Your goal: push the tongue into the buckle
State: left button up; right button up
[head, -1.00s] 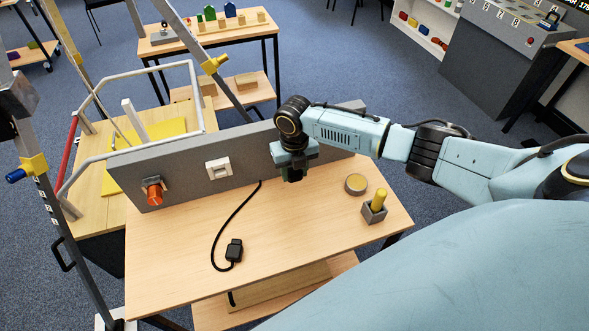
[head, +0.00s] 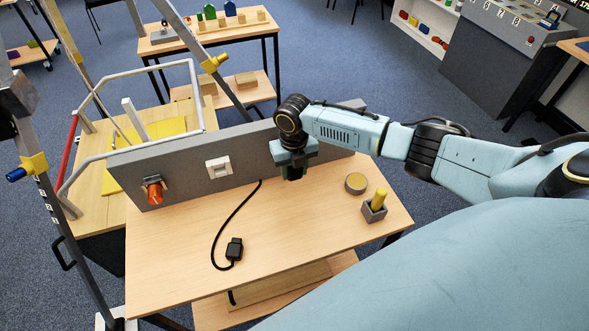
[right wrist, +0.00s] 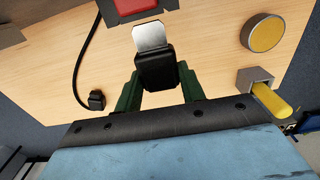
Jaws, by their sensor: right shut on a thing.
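My right gripper (head: 293,176) points down in front of the grey upright panel. In the right wrist view the gripper (right wrist: 159,74) is shut on the black grip of the tongue (right wrist: 155,70). The tongue's silver metal plate (right wrist: 149,36) points toward the buckle (right wrist: 148,14), which has a red button and is cut off by the top edge. The plate's tip is close to the buckle's lower edge; I cannot tell whether they touch. In the head view the tongue and buckle are hidden by my arm and gripper. My left gripper is not in view.
The panel (head: 237,161) carries an orange knob (head: 154,192) and a white switch (head: 218,168). A black plug (head: 234,250) on a cord lies on the wooden table (head: 175,265). A round disc (head: 355,184) and a grey block with a yellow peg (head: 377,202) stand right of my gripper.

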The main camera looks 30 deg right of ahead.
jog(key=shift+w+d+b, duration=0.15)
jog(key=shift+w+b, duration=0.45)
jog(key=shift+w, duration=0.1)
jog(key=shift+w+d+b, duration=0.15)
jog(key=shift+w+b, duration=0.45)
jog(key=shift+w, duration=0.1)
jog(key=o, duration=1.1)
notch_tip(320, 180, up, 13)
jog(key=shift+r, duration=0.2)
